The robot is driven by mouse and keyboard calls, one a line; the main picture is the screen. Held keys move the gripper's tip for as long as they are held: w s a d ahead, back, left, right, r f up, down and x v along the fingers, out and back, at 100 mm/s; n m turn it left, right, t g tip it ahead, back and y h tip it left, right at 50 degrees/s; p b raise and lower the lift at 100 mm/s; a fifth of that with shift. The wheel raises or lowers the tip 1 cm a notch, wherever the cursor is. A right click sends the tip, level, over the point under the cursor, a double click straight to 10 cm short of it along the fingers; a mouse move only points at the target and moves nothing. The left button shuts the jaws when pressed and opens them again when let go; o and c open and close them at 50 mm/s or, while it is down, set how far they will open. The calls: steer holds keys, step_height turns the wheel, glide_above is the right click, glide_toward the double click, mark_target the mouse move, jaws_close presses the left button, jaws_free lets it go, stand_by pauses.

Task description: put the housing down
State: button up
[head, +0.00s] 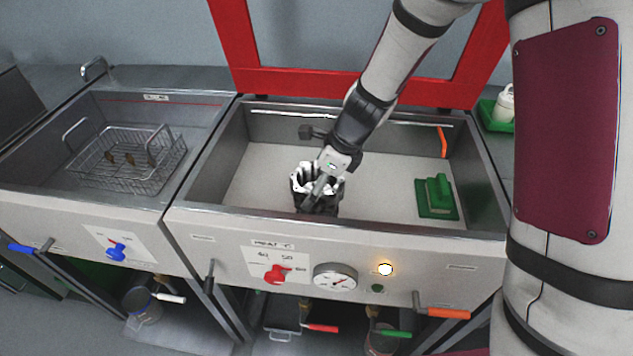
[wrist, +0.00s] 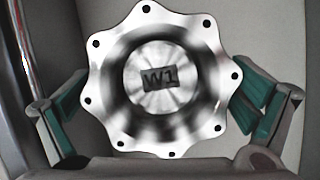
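The housing (wrist: 160,118) is a shiny metal part with a scalloped flange, several bolt holes and a round recess marked "W1". In the wrist view its flange faces the camera, between the two teal-padded fingers of my gripper (wrist: 160,100). The pads meet the flange edge on both sides, so my gripper is shut on it. In the head view the housing (head: 299,181) is inside the middle basin (head: 262,180), near its front wall, partly covered by my gripper (head: 319,192). I cannot tell whether its underside touches the basin floor.
A green block-like tool (head: 436,198) lies at the basin's right. An orange strip (head: 443,142) is on the back wall. A wire basket (head: 125,160) sits in the left basin. A red frame (head: 350,87) stands behind. The basin floor between housing and green tool is clear.

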steer(key=p+v, duration=0.2)
steer(key=v, duration=1)
steer(key=shift+r, duration=0.2)
steer(key=s+d+r+n+h, duration=0.1)
steer(key=s+d+r+n, duration=0.3)
steer(key=s+n, duration=0.3)
steer(key=s+d+r+n+t+h, duration=0.1)
steer(key=s+d+r+n, duration=0.3)
steer(key=s+n, duration=0.3)
steer(key=s+d+r+n+t+h, duration=0.1)
steer(key=s+d+r+n, duration=0.3)
steer(key=s+n, duration=0.4)
steer(key=s+h, duration=0.1)
steer(key=s, duration=0.3)
steer(key=shift+r, duration=0.3)
steer(key=shift+a, duration=0.1)
